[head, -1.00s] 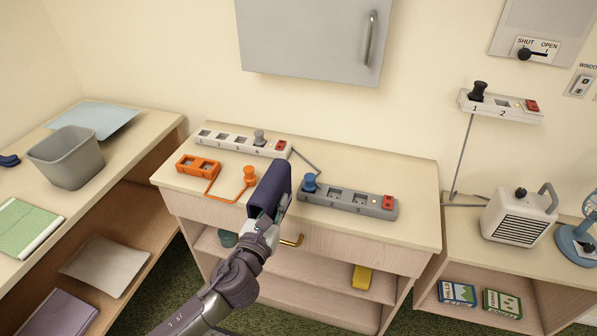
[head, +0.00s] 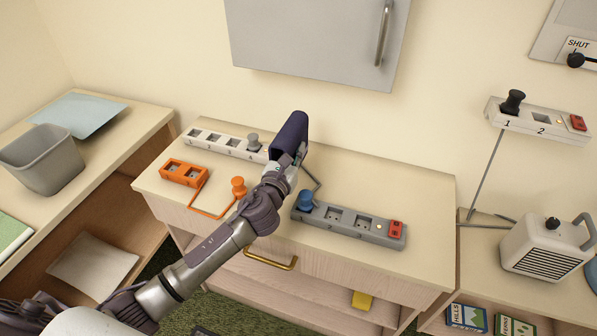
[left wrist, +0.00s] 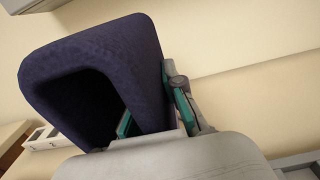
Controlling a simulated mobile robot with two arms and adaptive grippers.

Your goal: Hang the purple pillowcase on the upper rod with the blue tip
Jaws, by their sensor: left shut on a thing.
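My left gripper (head: 287,166) is shut on a dark purple folded cloth, the pillowcase (head: 290,133). It holds the cloth up over the back of the middle cabinet's top, in front of the wall. In the left wrist view the pillowcase (left wrist: 140,55) is a thick band bent into a loop with a dark hollow, between the green-padded fingers. No rod with a blue tip shows in these frames. My right gripper is not in view.
The cabinet top (head: 400,190) bears a white power strip (head: 215,140), an orange socket block (head: 183,173) and a grey strip with a blue plug (head: 307,199). A grey wall cabinet (head: 310,40) hangs above. A heater (head: 540,247) stands at right, a grey bin (head: 42,158) at left.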

